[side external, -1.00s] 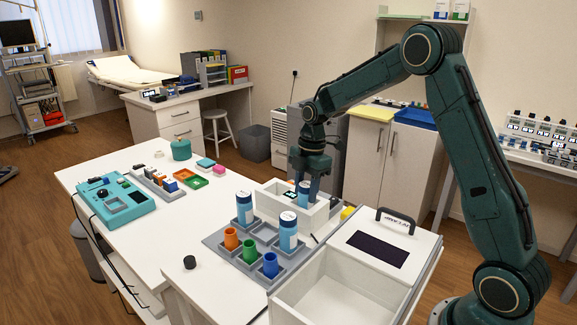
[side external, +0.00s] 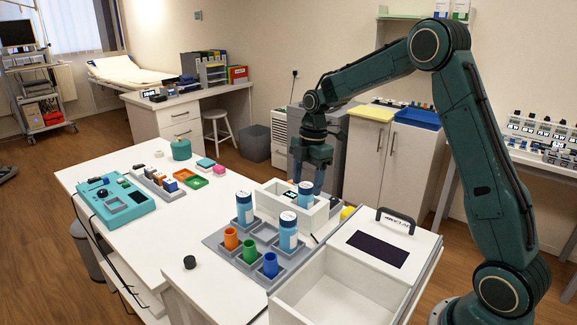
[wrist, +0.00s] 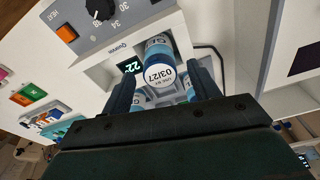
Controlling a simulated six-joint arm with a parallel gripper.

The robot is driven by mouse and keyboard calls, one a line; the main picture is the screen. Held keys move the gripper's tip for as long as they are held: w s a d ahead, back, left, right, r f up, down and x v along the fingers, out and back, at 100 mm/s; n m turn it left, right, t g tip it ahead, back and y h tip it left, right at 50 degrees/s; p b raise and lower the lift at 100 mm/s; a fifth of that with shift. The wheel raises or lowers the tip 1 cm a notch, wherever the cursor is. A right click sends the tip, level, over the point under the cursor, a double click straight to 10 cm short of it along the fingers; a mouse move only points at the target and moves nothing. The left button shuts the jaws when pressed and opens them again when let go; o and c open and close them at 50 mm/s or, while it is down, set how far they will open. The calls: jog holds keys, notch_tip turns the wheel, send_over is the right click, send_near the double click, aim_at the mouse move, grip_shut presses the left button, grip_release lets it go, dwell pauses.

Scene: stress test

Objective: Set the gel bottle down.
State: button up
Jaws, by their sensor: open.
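A blue gel bottle (side external: 305,196) with a white label stands upright in the white warmer box (side external: 302,217). Its base is hidden behind the box's front wall. My gripper (side external: 309,183) is open, with its fingers up behind the bottle in the side view. Two similar bottles, one at the back left (side external: 244,208) and one nearer the front (side external: 288,232), stand in the grey rack (side external: 222,244).
A white bin with a handled lid (side external: 372,245) is at the right. A teal device (side external: 115,199) sits at the left; the tabletop between is mostly clear.

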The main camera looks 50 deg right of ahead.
notch_tip(320, 180, up, 9)
jog(key=d, duration=0.1)
jog(key=shift+r, duration=0.2)
jog(key=shift+s, duration=0.1)
dwell(0.5)
